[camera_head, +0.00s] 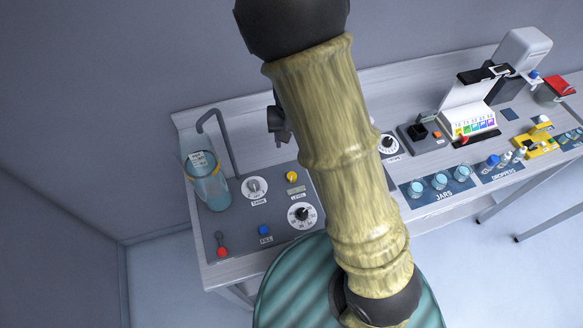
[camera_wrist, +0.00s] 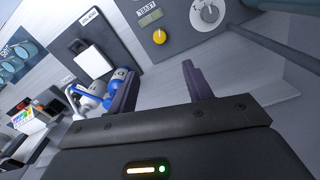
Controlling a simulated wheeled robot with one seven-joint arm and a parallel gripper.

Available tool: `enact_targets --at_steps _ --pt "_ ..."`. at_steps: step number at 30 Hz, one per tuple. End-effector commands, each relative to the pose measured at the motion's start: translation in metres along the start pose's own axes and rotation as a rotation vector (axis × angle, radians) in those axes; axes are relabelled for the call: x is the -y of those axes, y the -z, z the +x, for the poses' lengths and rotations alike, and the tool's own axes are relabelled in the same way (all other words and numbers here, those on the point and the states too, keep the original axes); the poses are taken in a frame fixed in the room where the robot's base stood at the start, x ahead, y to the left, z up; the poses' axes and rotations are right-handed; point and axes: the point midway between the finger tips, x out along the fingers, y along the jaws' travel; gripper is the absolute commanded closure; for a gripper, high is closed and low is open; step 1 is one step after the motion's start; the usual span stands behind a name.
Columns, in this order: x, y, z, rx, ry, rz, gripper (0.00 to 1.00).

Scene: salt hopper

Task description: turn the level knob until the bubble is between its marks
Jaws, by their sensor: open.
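The level knob (camera_head: 292,176) is a small yellow round knob on the grey panel, above a LEVEL label. It also shows in the wrist view (camera_wrist: 159,36), near the top. Beside it there is a small pale greenish window (camera_wrist: 150,18); I cannot make out a bubble or marks in it. My gripper (camera_wrist: 159,88) is open and empty, its two dark fingers apart below the knob in the wrist view and not touching it. In the head view only a dark part of my gripper (camera_head: 278,122) shows beside my arm, above the panel.
A tank dial (camera_head: 254,187), a larger black-knobbed dial (camera_head: 302,213), a blue button (camera_head: 264,230) and a red-tipped lever (camera_head: 222,251) share the panel. A clear tank (camera_head: 208,187) and bent pipe (camera_head: 222,130) stand left. Jars (camera_head: 440,181) sit right. My arm hides the middle.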

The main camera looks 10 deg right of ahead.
Motion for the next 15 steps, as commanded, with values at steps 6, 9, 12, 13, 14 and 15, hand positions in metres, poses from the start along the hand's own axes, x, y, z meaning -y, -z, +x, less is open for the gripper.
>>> enact_targets --at_steps 6,9,12,13,14,15 --pt "0.000 0.000 0.001 0.000 0.000 0.001 0.50" --pt "0.000 0.000 0.001 0.000 -0.001 0.001 0.50" --pt "0.000 0.000 0.005 0.001 -0.001 0.001 0.50" --pt "0.000 0.000 0.007 0.001 -0.001 0.000 0.50" --pt "0.000 0.000 0.009 0.001 -0.001 -0.001 0.50" --pt "0.000 0.000 0.013 0.002 -0.001 0.000 0.50"
